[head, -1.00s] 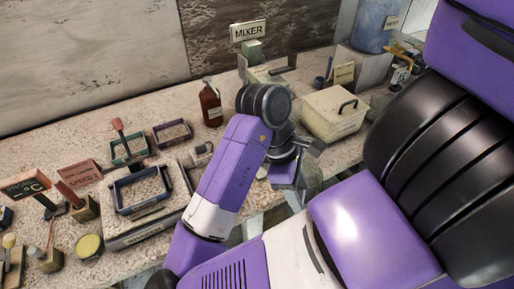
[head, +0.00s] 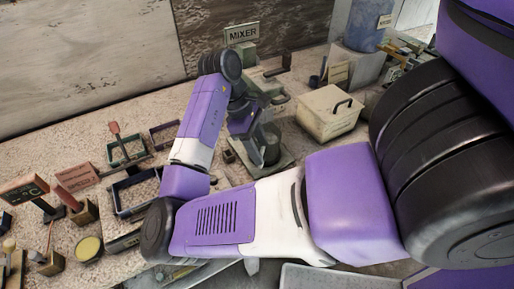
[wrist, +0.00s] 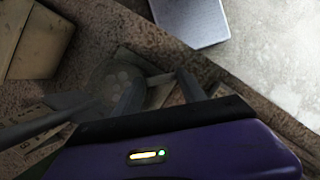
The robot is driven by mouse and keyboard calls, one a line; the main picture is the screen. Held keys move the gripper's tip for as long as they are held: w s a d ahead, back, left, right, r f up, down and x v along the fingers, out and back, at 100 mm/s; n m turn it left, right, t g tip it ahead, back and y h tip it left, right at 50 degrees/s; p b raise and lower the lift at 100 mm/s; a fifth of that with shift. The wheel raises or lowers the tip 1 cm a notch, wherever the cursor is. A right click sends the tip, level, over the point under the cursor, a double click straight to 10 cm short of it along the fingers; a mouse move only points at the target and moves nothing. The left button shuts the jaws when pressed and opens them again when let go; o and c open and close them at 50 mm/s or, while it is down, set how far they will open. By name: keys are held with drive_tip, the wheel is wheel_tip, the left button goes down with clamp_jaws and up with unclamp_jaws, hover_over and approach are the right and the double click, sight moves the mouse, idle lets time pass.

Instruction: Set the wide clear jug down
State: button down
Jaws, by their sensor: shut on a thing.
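The wide clear jug (head: 271,148) is a see-through vessel over the flat base of the mixer, just right of my arm's end. In the wrist view the jug (wrist: 112,76) shows as a faint round outline with a light handle reaching between my fingers. My gripper (wrist: 158,88) is shut on the jug, by the handle as far as I can tell. In the head view my gripper (head: 256,128) is partly hidden behind my own wrist. The mixer (head: 248,58) stands behind, under its sign. Whether the jug's bottom touches the base is unclear.
A blue drum (head: 366,25) is at the back right. Framed trays (head: 126,150) and small signs fill the left. The bench front edge runs nearby.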

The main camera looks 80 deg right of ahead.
drive_tip(key=shift+w+d+f, duration=0.4)
drive_tip(key=shift+d+f, duration=0.1)
drive_tip(key=shift+f, duration=0.25)
drive_tip(key=c, duration=0.7)
unclamp_jaws()
drive_tip(key=shift+f, duration=0.1)
drive_tip(key=shift+o, duration=0.2)
drive_tip(key=v, duration=1.2)
drive_tip(key=shift+p, duration=0.4)
